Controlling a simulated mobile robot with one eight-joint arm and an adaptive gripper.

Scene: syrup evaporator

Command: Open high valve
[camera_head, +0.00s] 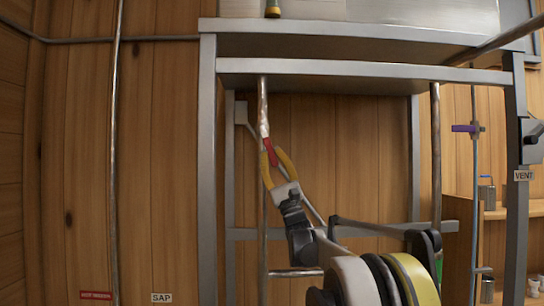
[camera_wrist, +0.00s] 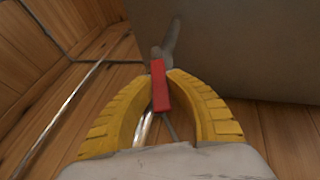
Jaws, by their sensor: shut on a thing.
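The high valve has a red lever handle (camera_head: 269,148) on a worn metal pipe (camera_head: 263,100) under the upper metal frame. The handle leans slightly in line with the pipe. My gripper (camera_head: 271,153), with yellow fingers, reaches up from below and is shut on the red handle. In the wrist view the red handle (camera_wrist: 160,88) lies between the yellow fingertips (camera_wrist: 161,78). The grey valve body (camera_wrist: 157,52) shows just beyond it. The fingers hide part of the lever's sides.
A grey metal frame (camera_head: 207,170) stands around the pipe, with a crossbar above. A second pipe (camera_head: 436,150) is on the right. A purple-handled valve (camera_head: 466,128) and a wooden shelf (camera_head: 495,213) are farther right. Wood-panelled wall (camera_head: 80,150) lies behind.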

